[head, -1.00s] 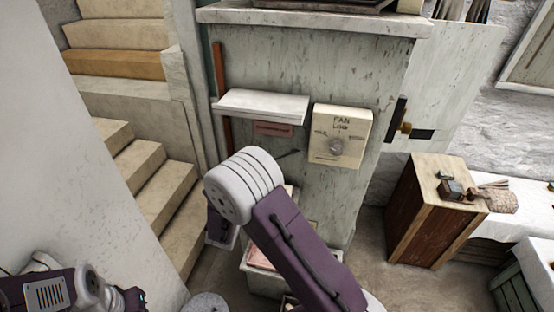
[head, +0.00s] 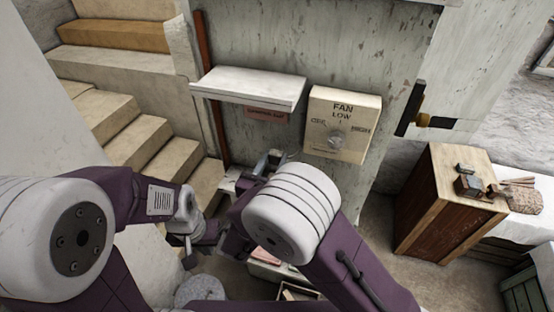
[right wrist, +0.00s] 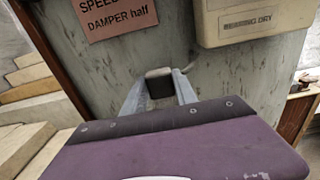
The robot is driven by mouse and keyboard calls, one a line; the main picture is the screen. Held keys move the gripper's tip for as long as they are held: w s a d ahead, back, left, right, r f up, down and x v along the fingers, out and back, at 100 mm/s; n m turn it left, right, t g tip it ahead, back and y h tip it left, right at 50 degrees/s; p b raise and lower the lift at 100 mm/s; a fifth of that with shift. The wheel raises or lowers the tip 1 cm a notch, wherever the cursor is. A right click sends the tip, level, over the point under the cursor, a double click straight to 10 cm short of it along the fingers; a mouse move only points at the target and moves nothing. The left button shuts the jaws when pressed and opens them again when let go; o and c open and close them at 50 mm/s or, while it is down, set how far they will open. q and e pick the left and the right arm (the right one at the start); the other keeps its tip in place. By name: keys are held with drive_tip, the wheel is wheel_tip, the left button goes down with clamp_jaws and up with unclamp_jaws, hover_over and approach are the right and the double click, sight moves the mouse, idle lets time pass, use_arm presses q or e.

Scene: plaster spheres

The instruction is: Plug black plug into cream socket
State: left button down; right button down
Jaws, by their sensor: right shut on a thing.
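The black plug (right wrist: 158,82) is a small dark block between the finger ends of my right gripper (right wrist: 160,94) in the right wrist view. That gripper is shut on it, in front of the mottled grey wall. In the head view my right gripper (head: 268,162) is below the white shelf and left of the fan box. My left gripper (head: 190,252) hangs low at the left of the right arm; its fingers are too small and covered to read. I cannot make out a cream socket in either view; my right arm covers part of the wall.
A cream fan control box (head: 342,124) with a knob is on the wall. A white shelf (head: 250,86) juts out above a pink label (right wrist: 115,16). Stone steps (head: 125,130) rise at left. A wooden cabinet (head: 440,215) stands at right, with bare floor before it.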

sight(275, 168)
drive_tip(key=shift+f+b, duration=2.05)
drive_tip(key=shift+f, duration=0.4)
drive_tip(key=shift+f+b, duration=1.55)
drive_tip(key=c, duration=0.9)
unclamp_jaws()
drive_tip(key=shift+r, duration=0.15)
drive_tip(key=shift+r+p, duration=1.65)
drive_tip(key=shift+r, duration=0.3)
